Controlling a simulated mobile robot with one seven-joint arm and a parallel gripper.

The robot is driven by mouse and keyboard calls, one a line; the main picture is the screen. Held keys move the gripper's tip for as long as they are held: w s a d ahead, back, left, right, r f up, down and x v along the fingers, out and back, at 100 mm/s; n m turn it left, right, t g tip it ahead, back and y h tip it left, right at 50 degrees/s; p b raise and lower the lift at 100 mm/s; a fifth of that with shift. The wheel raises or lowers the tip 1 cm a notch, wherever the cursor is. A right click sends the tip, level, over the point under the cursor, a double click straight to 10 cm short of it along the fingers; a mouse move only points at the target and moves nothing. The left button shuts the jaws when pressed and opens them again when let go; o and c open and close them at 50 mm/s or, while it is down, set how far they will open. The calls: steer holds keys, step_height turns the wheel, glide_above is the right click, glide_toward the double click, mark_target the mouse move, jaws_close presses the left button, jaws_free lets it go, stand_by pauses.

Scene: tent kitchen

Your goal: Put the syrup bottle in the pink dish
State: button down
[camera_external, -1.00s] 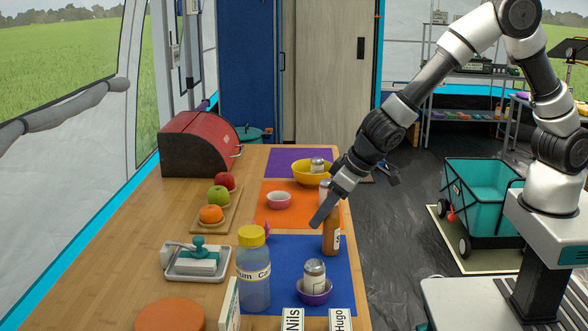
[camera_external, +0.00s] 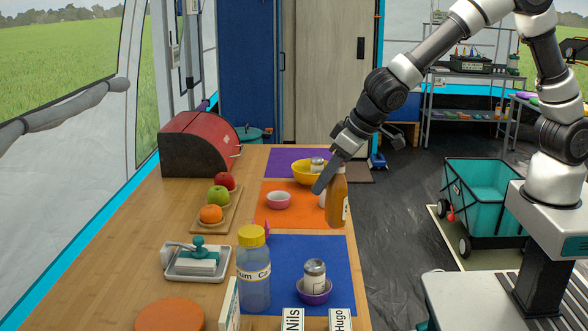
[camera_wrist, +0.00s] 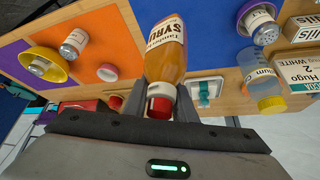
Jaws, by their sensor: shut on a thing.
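The syrup bottle (camera_external: 337,200) is amber with a white label; its label and red cap also show in the wrist view (camera_wrist: 165,55). My gripper (camera_external: 328,178) is shut on the bottle near its cap and holds it above the right edge of the orange mat. In the wrist view the fingers (camera_wrist: 161,106) close around the bottle's cap end. The pink dish (camera_external: 278,201) sits on the orange mat (camera_external: 276,222), left of the bottle and apart from it.
A yellow bowl (camera_external: 304,174) with a shaker (camera_external: 318,164) stands behind. Another shaker, mostly hidden by the bottle, is on the orange mat. A purple bowl (camera_external: 316,296) with a shaker (camera_external: 314,273) and a yellow-lidded bottle (camera_external: 253,278) stand in front. The blue mat's middle is clear.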

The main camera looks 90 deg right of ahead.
steer(key=w+d+r+m+h+p, duration=0.1)
steer(key=w+d, duration=0.4)
steer(key=d, duration=0.3)
steer(key=w+d+r+m+g+p, duration=0.1)
steer(key=w+d, duration=0.4)
steer(key=d, duration=0.4)
steer(key=w+d+r+m+h+p, duration=0.1)
steer(key=w+d, duration=0.4)
steer(key=d, duration=0.3)
steer(key=shift+s+d+f+b, duration=0.1)
steer(key=shift+f+b, duration=0.15)
steer(key=shift+f, duration=2.1)
steer(key=shift+s+d+f+b, duration=0.1)
steer(key=shift+f+b, duration=0.15)
steer(key=shift+f, duration=2.05)
steer(key=shift+a+f+b, duration=0.1)
steer(key=shift+f+b, duration=0.2)
steer(key=shift+f, duration=0.05)
steer(key=c, duration=1.5)
jaws_free()
steer(key=shift+o, duration=0.2)
